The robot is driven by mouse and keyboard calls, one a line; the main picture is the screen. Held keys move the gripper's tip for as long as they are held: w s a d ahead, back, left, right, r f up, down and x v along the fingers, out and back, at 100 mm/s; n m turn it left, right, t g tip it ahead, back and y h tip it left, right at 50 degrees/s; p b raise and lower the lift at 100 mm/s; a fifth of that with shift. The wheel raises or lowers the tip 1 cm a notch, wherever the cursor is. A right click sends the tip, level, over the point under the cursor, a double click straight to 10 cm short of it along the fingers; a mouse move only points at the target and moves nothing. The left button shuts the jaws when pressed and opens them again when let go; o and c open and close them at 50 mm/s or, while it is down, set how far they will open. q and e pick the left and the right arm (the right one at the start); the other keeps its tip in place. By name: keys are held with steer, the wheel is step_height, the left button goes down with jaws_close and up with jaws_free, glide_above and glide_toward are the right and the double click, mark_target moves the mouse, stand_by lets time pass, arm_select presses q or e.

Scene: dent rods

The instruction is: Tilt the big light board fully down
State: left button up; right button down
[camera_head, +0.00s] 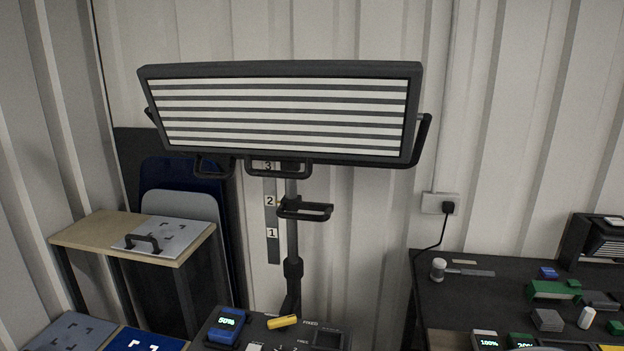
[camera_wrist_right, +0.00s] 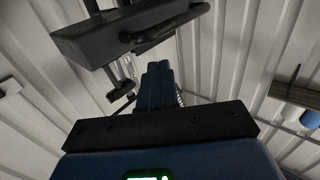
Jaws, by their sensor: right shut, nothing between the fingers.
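The big light board (camera_head: 285,115) is a wide dark-framed panel with lit white stripes, high on a dark stand. Its striped face is turned toward me; its exact tilt is hard to tell. Dark handles hang under its lower edge, one in the middle (camera_head: 278,172) and one on the left (camera_head: 215,172). A side bracket (camera_head: 424,135) holds its right end. The board's frame (camera_wrist_right: 110,38) also shows at the top of the right wrist view. My right gripper (camera_wrist_right: 157,68) is shut and empty, with blue fingers, visibly apart from the board in that view. My left gripper is not in view.
The stand's pole (camera_head: 292,235) carries another handle (camera_head: 305,211) beside a strip marked 1, 2, 3. A wooden-topped table (camera_head: 85,232) stands at left, a dark workbench (camera_head: 480,290) with small items at right. A box reading 50% (camera_head: 227,325) sits below the board.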

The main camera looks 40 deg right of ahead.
steer(key=w+d+r+m+t+h+p, duration=0.1)
steer(key=w+d+r+m+h+p, duration=0.1)
steer(key=r, duration=0.4)
steer(key=w+d+r+m+t+h+p, duration=0.1)
steer(key=w+d+r+m+h+p, duration=0.1)
steer(key=w+d+r+m, duration=0.3)
steer(key=w+d+r+m+t+h+p, duration=0.1)
steer(key=w+d+r+m+h+p, duration=0.1)
steer(key=r, duration=0.5)
steer(key=shift+w+d+m+h, duration=0.35)
steer(key=shift+w+m, duration=0.05)
steer(key=shift+w, duration=0.3)
steer(key=shift+w+d+m+h, duration=0.35)
steer(key=shift+w+m, duration=0.05)
steer(key=shift+w, duration=0.3)
steer(key=w+d+r+m+t+h+p, duration=0.1)
steer(key=w+d+r+m+h, duration=0.2)
steer(key=r+m, duration=0.5)
steer(key=w+d+r+m+p, duration=0.25)
steer(key=d+r+m, duration=0.3)
steer(key=m, duration=0.55)
steer(key=w+d+r+m+t+y+b, duration=0.1)
steer(key=w+d+r+m, duration=0.2)
steer(key=w, duration=0.5)
steer(key=w+d+r+m+t+y+b, duration=0.1)
steer(key=w+d+r+m, duration=0.2)
steer(key=w+r, duration=0.3)
steer(key=shift+w+d, duration=0.35)
steer(key=shift+w, duration=0.5)
